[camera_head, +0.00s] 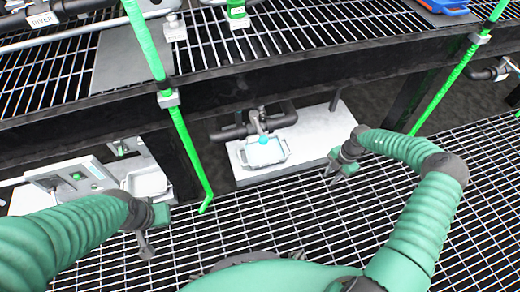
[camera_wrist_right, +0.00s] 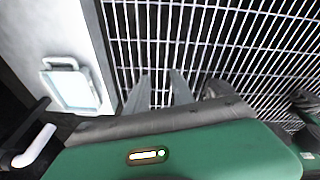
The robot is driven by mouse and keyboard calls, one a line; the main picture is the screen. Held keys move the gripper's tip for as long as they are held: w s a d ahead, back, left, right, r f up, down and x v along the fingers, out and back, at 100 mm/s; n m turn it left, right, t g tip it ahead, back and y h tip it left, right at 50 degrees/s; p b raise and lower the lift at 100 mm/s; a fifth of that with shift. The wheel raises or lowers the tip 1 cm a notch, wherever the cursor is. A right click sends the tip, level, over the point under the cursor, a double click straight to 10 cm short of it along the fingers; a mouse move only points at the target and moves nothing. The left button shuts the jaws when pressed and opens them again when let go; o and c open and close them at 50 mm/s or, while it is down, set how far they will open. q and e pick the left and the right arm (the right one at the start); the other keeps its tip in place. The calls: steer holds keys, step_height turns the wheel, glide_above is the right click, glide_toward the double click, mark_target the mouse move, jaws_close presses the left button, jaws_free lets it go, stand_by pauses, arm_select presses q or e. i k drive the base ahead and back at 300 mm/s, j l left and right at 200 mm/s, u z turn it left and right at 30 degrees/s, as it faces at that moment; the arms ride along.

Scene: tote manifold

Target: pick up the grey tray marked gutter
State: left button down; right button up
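A light grey tray (camera_head: 264,151) with raised handles sits on a white slab below the raised walkway, under a dark pipe fitting with a light-blue patch inside the tray. It also shows at the left of the right wrist view (camera_wrist_right: 72,88). I cannot read any marking on it. A second pale tray (camera_head: 148,183) stands at the left. My right gripper (camera_head: 333,174) is to the right of the first tray, over the grating, with its fingers apart and nothing between them (camera_wrist_right: 160,92). My left gripper (camera_head: 146,245) hangs over the grating at lower left; its fingers are not clear.
The white slab (camera_head: 315,127) lies beside the floor grating (camera_head: 290,215). A dark beam (camera_head: 300,75) of the walkway crosses above. Green posts (camera_head: 187,145) stand left and right of the slab. A grey control box (camera_head: 75,180) is at the left.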

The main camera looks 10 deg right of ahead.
mark_target(265, 153)
steer(key=i+j, duration=0.6)
steer(key=i, duration=0.15)
